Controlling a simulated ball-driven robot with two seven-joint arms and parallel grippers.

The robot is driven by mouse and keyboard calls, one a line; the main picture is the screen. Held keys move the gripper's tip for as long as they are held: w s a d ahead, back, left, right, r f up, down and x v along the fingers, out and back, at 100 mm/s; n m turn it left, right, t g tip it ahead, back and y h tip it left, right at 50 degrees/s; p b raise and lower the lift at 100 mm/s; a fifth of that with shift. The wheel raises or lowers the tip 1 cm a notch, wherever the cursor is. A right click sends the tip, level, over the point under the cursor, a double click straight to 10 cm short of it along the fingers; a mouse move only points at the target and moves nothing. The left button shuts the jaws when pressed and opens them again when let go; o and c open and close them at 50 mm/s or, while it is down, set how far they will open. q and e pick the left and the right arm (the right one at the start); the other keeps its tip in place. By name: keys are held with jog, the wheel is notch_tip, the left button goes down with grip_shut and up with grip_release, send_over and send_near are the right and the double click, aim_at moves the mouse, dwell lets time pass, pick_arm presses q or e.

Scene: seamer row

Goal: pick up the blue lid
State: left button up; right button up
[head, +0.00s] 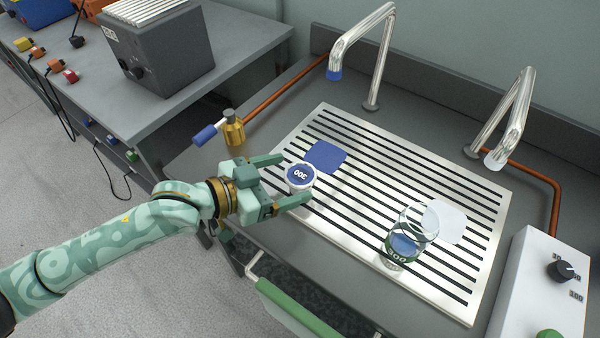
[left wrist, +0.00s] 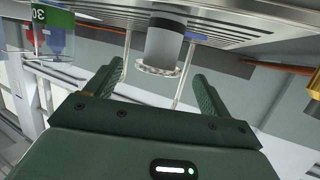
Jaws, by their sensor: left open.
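The blue lid (head: 299,174) has a round blue top marked 300 and a white rim. In the left wrist view its ridged white rim (left wrist: 156,71) sits at the end of a grey cylinder (left wrist: 165,44) by the slotted plate. My left gripper (head: 294,177) is open, with one finger on each side of the lid. In the left wrist view the open fingers (left wrist: 157,69) flank the rim, with gaps visible. A clear glass with a green marked band (head: 393,254) stands on the plate to the right. My right gripper is not in view.
The slotted metal plate (head: 400,184) carries a blue square patch (head: 326,155) and a white patch (head: 446,221). Two metal taps (head: 372,75) (head: 517,120) rise behind it. A brass burner (head: 234,130) stands left; a white control box (head: 540,295) stands right.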

aim_at(299, 174)
pick_arm(q)
jog(key=b+x, duration=0.1)
jog(key=x, duration=0.3)
jog(key=shift+s+r, duration=0.1)
jog(key=c, duration=1)
jog(key=shift+r, duration=0.1)
jog(key=shift+c, duration=0.2)
